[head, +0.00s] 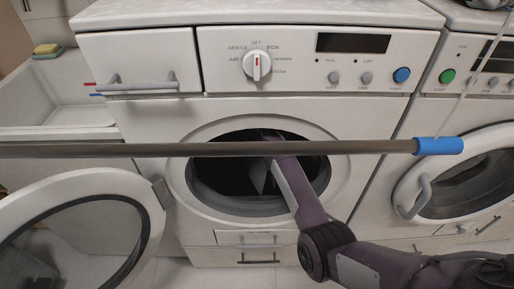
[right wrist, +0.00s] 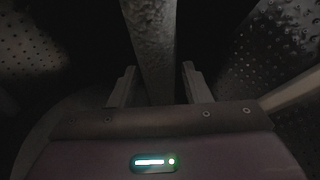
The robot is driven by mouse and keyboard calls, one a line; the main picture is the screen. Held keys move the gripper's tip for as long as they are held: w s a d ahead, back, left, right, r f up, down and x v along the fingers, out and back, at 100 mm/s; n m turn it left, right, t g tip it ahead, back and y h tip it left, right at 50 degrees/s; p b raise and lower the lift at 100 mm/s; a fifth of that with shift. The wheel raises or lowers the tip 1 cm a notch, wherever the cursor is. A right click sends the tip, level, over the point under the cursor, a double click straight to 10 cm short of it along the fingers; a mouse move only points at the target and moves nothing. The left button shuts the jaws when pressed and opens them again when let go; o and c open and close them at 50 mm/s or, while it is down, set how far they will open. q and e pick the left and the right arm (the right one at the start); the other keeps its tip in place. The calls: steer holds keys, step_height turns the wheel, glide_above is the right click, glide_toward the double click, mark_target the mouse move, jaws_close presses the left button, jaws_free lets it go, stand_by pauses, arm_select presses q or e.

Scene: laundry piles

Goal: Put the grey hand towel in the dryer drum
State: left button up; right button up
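The dryer is the white machine in the middle of the head view, its round door (head: 150,190) swung open to the left and its drum opening (head: 222,190) dark. My right arm reaches through the opening, so the gripper is hidden in the head view. In the right wrist view my right gripper (right wrist: 158,84) has its two fingers spread inside the perforated drum (right wrist: 262,60). A grey, rough-textured upright strip (right wrist: 150,40) shows beyond and between the fingers, with dark gaps on both sides. I cannot tell whether it is the grey hand towel or a drum rib. My left gripper is out of view.
A long brown pole (head: 240,149) with a blue end crosses in front of the dryer opening. A second machine (head: 470,190) with its round door stands at the right. A white sink (head: 60,110) with a yellow-green sponge (head: 46,49) is at the left.

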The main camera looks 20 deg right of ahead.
steer(key=shift+o, duration=0.4)
steer(key=shift+r, duration=0.3)
steer(key=shift+s+d+r, duration=0.1)
steer(key=shift+s+r, duration=0.15)
steer(key=shift+r, duration=0.25)
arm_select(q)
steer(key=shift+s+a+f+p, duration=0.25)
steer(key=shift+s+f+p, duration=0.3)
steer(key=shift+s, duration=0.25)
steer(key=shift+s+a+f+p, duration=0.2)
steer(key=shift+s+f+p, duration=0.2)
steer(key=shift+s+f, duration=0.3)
arm_select(e)
steer(key=s+d, duration=0.1)
steer(key=s, duration=1.1)
steer(key=shift+d+f, duration=0.15)
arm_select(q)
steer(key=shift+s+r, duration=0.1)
arm_select(e)
steer(key=shift+w, duration=0.1)
